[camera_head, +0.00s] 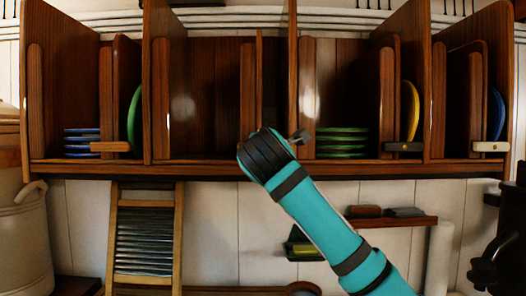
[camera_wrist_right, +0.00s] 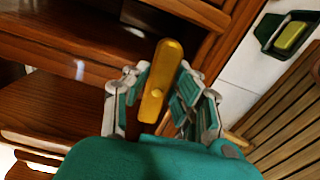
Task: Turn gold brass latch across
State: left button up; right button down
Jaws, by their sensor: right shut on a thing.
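The gold brass latch (camera_wrist_right: 158,82) shows in the right wrist view as a long rounded bar. It stands nearly upright in that picture, leaning a little to the right at its top. My right gripper (camera_wrist_right: 160,98) has its grey and teal fingers on both sides of the bar and is shut on it. In the head view my teal right arm reaches up to the front edge of the wooden rack, with the right gripper (camera_head: 299,137) mostly behind the wrist. The latch is hidden there. My left gripper is not in view.
The wooden rack (camera_head: 200,168) holds blue plates (camera_head: 82,143), green plates (camera_head: 342,143) and a yellow plate (camera_head: 411,110). Other latches on its edge are brown (camera_head: 110,147), black (camera_head: 404,147) and white (camera_head: 491,147). A washboard (camera_head: 146,240) and small shelf (camera_head: 400,219) are below.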

jog(key=shift+f+m, duration=0.15)
jog(key=shift+m, duration=0.35)
jog(key=c, duration=1.1)
grip_release()
jog(key=shift+d, duration=0.1)
jog(key=s, duration=1.2)
